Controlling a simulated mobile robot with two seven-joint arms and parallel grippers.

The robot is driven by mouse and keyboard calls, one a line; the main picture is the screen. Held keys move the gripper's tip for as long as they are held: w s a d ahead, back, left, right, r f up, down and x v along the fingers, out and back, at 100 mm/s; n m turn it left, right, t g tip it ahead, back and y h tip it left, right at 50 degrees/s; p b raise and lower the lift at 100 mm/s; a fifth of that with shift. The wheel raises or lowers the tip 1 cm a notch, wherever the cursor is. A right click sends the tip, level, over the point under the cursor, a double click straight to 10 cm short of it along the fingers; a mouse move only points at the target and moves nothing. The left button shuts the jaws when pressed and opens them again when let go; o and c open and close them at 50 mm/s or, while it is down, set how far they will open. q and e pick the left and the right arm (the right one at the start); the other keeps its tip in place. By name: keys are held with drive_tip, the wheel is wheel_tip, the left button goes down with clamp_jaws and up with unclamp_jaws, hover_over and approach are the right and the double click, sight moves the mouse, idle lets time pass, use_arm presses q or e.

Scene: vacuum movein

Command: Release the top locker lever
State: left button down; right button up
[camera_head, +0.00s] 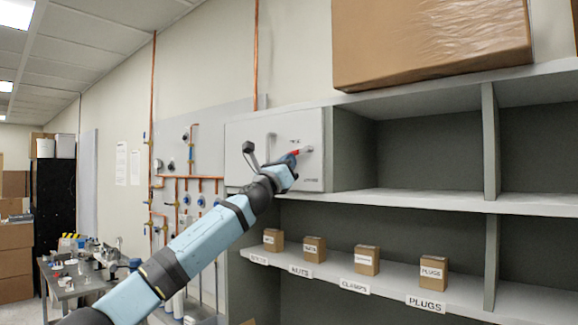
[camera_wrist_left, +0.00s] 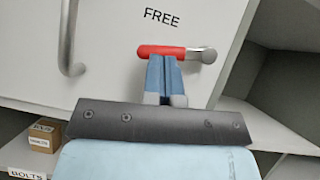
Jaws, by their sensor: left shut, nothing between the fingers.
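The white locker door (camera_head: 240,150) is closed, at the left end of the upper shelf. Its red lever (camera_head: 296,153) lies nearly level, and it also shows in the left wrist view (camera_wrist_left: 155,50) with its grey pivot on the right. The word FREE is printed above the lever's left end. A grey bar handle (camera_wrist_left: 68,40) stands to the left. My left gripper (camera_wrist_left: 164,62) is shut and empty, its fingertips close at the underside of the red grip; I cannot tell whether they touch. In the head view the gripper (camera_head: 290,163) partly hides the lever. My right gripper is not in view.
A large cardboard box (camera_head: 430,40) sits above the shelf. Several small boxes, such as the plugs box (camera_head: 433,270), stand on the lower shelf. Copper pipes (camera_head: 190,178) run along the wall panel left of the locker. A cluttered table (camera_head: 85,285) stands at lower left.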

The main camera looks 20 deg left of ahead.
use_arm(q)
drive_tip(key=m, duration=0.1)
drive_tip(key=m+h, duration=0.2)
drive_tip(key=shift+w+a+r+g, duration=0.2)
drive_tip(key=shift+w+g, duration=0.1)
drive_tip(key=shift+g, duration=0.1)
drive_tip(key=shift+r+m+h, duration=0.15)
drive_tip(key=shift+m+h, duration=0.15)
drive_tip(key=shift+h, duration=0.1)
drive_tip(key=shift+b, duration=0.3)
drive_tip(key=w+f+b+v, duration=0.1)
drive_tip(key=b+v, duration=0.4)
drive_tip(key=v, duration=0.8)
drive_tip(key=shift+w+d+f, duration=0.15)
drive_tip(key=shift+d+f, duration=0.25)
drive_tip(key=shift+f, duration=0.2)
drive_tip(key=shift+a, duration=0.1)
